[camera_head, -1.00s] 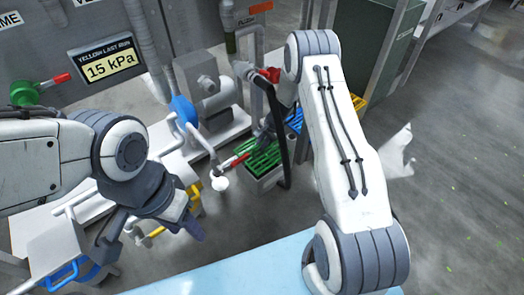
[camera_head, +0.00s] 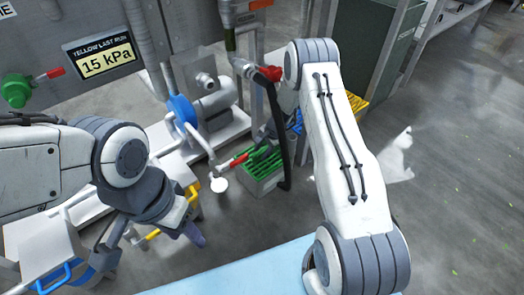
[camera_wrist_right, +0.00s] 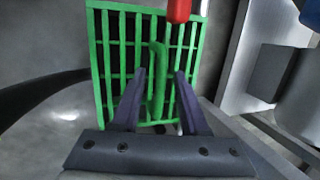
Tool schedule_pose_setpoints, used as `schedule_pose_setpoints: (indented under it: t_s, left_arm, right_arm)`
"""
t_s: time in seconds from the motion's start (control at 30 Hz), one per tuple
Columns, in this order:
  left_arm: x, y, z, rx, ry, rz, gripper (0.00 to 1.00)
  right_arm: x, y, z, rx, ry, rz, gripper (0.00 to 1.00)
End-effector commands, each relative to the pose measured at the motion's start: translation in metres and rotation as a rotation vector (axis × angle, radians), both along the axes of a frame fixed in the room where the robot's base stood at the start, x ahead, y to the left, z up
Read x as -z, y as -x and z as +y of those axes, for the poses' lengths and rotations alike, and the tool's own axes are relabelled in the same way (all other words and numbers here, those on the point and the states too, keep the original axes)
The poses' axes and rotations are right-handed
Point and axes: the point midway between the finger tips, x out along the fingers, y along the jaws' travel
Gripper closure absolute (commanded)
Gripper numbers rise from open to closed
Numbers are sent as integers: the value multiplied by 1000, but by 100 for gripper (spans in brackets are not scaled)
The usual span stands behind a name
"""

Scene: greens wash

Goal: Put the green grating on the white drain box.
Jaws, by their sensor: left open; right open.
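The green grating (camera_head: 262,164) lies over the top of the pale drain box (camera_head: 262,187) in the head view; I cannot tell whether it is fully seated. In the right wrist view the grating (camera_wrist_right: 110,55) fills the upper middle, with an upright green bar (camera_wrist_right: 158,82) standing out from it. My right gripper (camera_wrist_right: 158,84) is open, with one finger on each side of this bar. In the head view the right gripper (camera_head: 268,138) is dark and partly hidden above the grating. My left gripper (camera_head: 192,226) is open and empty, well to the left of the box.
A red-handled pipe (camera_head: 238,160) with a white end (camera_head: 219,184) is close left of the box. A black hose (camera_head: 282,150) hangs right beside it. A yellow grating (camera_head: 354,108) is behind my right arm. Grey floor in front of the box is clear.

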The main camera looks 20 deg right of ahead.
Motion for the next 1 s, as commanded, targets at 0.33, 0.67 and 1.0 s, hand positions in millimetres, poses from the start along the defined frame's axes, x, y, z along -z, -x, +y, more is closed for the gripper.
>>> schedule_pose_setpoints:
  t_s: [0.33, 0.67, 1.0]
  left_arm:
    - [-36, 0, 0, 0, 0, 0, 50]
    - [-62, 0, 0, 0, 0, 0, 50]
    - [-64, 0, 0, 0, 0, 0, 50]
  right_arm:
    - [-60, 11, -14, 0, 1, -1, 56]
    - [-110, 23, -29, 1, 0, -1, 56]
    - [-116, 26, -31, 0, 0, 0, 56]
